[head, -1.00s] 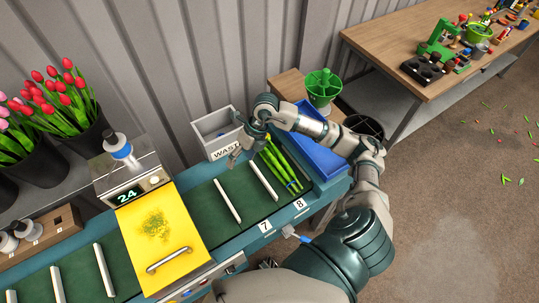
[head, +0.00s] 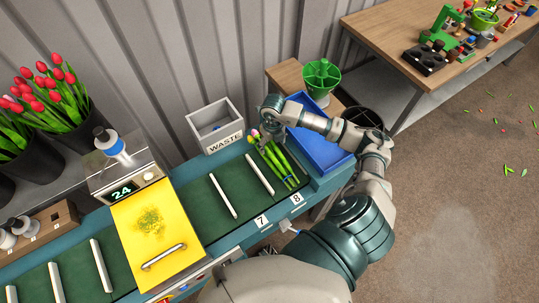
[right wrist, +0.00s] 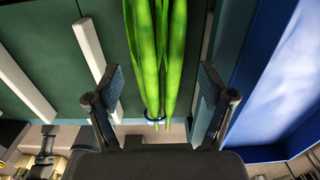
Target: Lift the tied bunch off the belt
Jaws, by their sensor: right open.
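The tied bunch (head: 279,165) of green tulip stems lies on the green belt (head: 233,172) in the last lane, near label 8. Small flower heads show at its far end in the head view. Its stems (right wrist: 157,50) run between my right gripper's fingers in the right wrist view, with a blue tie (right wrist: 154,120) near the palm. My right gripper (head: 268,143) is at the bunch's far part in the head view. In the right wrist view my right gripper (right wrist: 160,78) is open, one finger on each side of the stems with gaps. My left gripper is not in view.
A grey waste bin (head: 216,127) stands behind the belt. A blue tray (head: 321,152) lies just right of it. White dividers (head: 260,174) cross the belt. A yellow cover (head: 158,235) and black buckets of tulips (head: 58,120) are at left.

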